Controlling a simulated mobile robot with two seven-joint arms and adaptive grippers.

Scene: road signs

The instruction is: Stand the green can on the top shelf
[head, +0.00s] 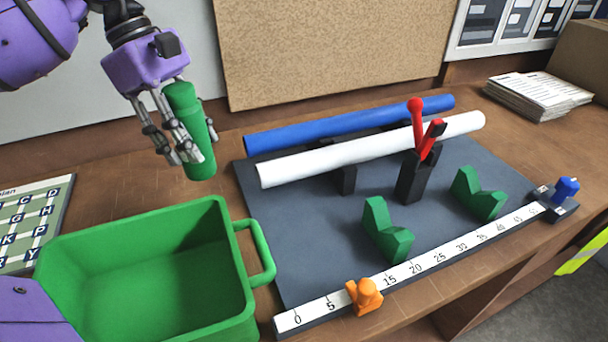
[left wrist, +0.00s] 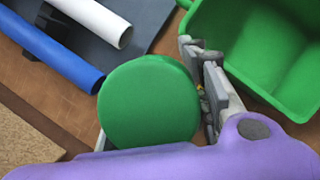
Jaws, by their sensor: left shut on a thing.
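The green can (head: 192,132) is a plain green cylinder, held nearly upright and slightly tilted. My left gripper (head: 183,140) is shut around it, above the table behind the green bin. In the left wrist view the can's round green end (left wrist: 149,103) faces the camera, with the gripper fingers (left wrist: 214,92) at its right side; the fingers on its other side are mostly hidden. My right gripper is not in view. I see no top shelf in these frames.
An open, empty green bin (head: 228,275) stands at the front left. A dark mat (head: 320,225) holds a blue tube (head: 350,122), a white tube (head: 370,150), green blocks (head: 387,233), red-handled tools (head: 418,125) and a ruler (head: 420,265). Papers (head: 538,95) lie at back right.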

